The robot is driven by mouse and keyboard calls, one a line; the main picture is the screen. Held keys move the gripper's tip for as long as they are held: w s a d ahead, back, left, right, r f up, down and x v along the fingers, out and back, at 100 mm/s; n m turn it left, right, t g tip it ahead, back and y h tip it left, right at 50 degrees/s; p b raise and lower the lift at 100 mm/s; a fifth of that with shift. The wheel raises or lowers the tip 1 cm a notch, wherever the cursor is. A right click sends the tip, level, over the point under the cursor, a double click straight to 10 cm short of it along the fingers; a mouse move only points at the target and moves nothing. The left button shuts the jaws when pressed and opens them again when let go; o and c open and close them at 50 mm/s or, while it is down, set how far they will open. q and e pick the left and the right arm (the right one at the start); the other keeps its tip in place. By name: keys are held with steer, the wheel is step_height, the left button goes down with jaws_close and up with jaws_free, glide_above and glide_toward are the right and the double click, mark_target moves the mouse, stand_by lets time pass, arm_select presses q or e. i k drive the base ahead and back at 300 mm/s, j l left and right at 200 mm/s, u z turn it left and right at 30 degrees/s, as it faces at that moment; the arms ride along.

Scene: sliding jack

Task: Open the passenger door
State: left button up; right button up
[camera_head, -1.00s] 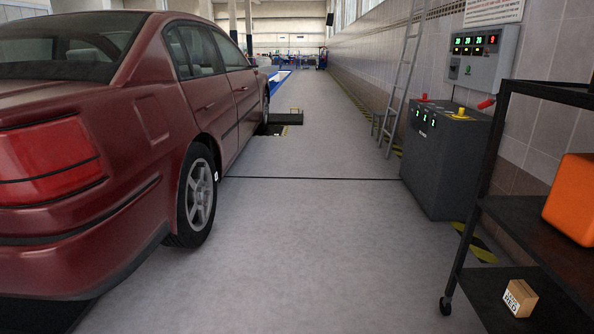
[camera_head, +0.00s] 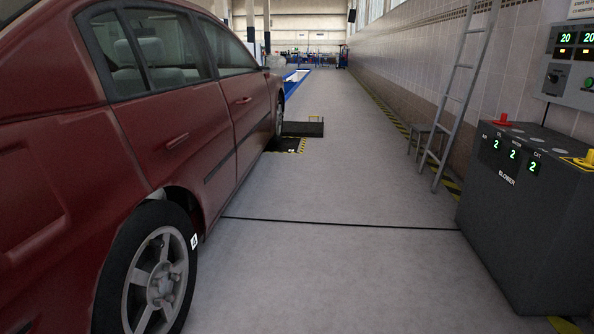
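A dark red car (camera_head: 60,160) stands along the left side of the head view, seen from its rear right side. Its rear side door (camera_head: 175,110) and front side door (camera_head: 243,105) both look shut. The front door has a handle (camera_head: 243,100) near its rear edge, and the rear door has a handle (camera_head: 177,141). The rear wheel (camera_head: 158,278) is close at the lower left. Neither of my grippers is in view.
A dark grey cabinet (camera_head: 520,220) with lit green digits stands at the right, below a wall panel (camera_head: 574,65). A ladder (camera_head: 463,95) leans on the right wall, with a small stool (camera_head: 428,140) beside it. The floor (camera_head: 340,200) between car and cabinet is clear.

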mark_target(246, 95)
steer(key=i, duration=2.6)
